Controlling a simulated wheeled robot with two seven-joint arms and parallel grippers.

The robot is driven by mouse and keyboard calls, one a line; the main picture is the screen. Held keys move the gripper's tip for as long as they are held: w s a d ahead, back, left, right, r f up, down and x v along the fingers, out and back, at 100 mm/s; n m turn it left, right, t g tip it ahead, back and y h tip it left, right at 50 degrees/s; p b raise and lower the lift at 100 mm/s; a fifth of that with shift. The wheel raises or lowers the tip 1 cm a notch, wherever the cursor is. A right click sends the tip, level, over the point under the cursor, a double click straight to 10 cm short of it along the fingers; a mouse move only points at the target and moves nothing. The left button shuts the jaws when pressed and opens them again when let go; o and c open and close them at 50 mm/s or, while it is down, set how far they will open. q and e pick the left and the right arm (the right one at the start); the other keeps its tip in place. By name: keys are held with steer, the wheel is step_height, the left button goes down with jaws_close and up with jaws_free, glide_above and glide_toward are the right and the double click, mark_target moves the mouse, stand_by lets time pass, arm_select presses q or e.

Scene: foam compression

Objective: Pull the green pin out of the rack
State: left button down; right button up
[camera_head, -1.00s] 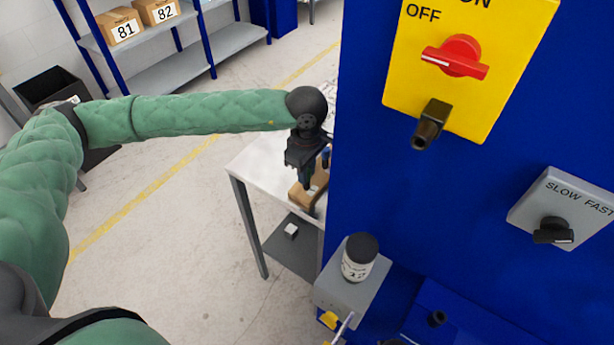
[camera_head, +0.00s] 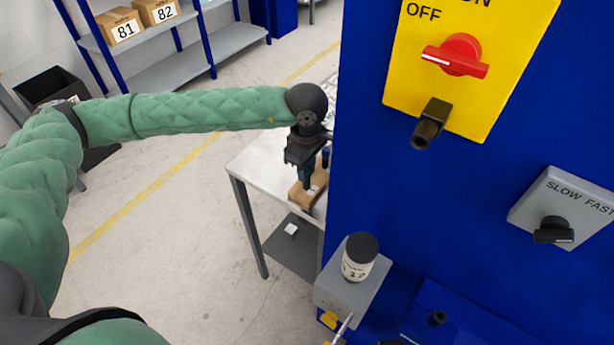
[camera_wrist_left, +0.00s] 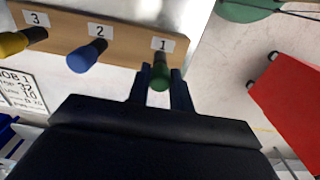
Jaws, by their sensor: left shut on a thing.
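The wooden rack (camera_wrist_left: 122,38) carries number labels 1, 2 and 3, and part of it shows in the head view (camera_head: 296,194) on the table. The green pin (camera_wrist_left: 160,72) stands at label 1, between the two fingers of my left gripper (camera_wrist_left: 160,88). My left gripper (camera_head: 305,178) is shut on the green pin. A blue pin (camera_wrist_left: 85,56) is at label 2 and a yellow pin (camera_wrist_left: 22,40) at label 3. My right gripper is not in view.
The metal table (camera_head: 262,160) bears the rack, close to the blue machine cabinet (camera_head: 400,200). A jar (camera_head: 359,260) stands on a grey box right of the table. A red object (camera_wrist_left: 290,110) lies right in the wrist view. Open floor lies left of the table.

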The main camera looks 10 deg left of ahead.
arm_select(q)
steer(key=shift+r, duration=1.6)
stand_by(0.6)
steer(key=shift+r, duration=2.35)
